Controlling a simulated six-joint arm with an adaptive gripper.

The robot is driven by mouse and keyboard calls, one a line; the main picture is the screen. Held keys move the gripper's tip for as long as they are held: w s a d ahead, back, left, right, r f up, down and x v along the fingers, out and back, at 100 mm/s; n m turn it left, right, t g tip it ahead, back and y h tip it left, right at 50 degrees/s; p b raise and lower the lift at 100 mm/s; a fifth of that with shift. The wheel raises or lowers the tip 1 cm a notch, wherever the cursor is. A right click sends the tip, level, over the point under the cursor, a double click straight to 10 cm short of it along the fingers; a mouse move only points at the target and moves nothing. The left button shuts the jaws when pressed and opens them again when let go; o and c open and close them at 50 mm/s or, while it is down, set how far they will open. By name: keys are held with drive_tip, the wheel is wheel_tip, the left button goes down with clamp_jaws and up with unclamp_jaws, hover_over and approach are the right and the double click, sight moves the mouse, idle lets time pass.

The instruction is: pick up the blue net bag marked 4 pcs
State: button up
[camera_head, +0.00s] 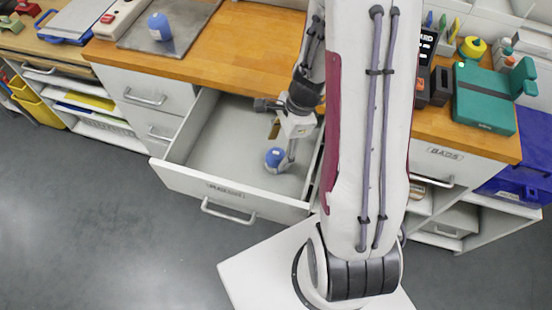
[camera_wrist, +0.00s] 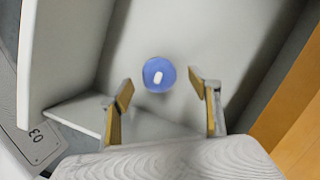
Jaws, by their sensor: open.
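A small blue rounded bag (camera_head: 275,158) lies on the floor of the open grey drawer (camera_head: 215,138), near its front. It also shows in the wrist view as a blue round shape (camera_wrist: 151,68) with a white label; I cannot read a marking. A similar blue bag (camera_head: 159,24) stands on a grey plate on the worktop. My gripper (camera_wrist: 161,90) is open and empty, reaching down into the drawer. In the wrist view its two fingers frame the lower side of the drawer's blue bag. I cannot tell whether they touch it.
The drawer walls and front panel (camera_head: 225,190) surround my gripper closely. The wooden worktop (camera_head: 240,52) lies behind the drawer. A green case (camera_head: 485,97) and blue bins (camera_head: 525,165) are at the right. The drawer floor around the bag looks clear.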

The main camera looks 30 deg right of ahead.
drive_tip(key=shift+x, duration=2.55)
drive_tip(key=shift+s+d, duration=0.15)
drive_tip(key=shift+d, duration=0.05)
drive_tip(key=c, duration=1.2)
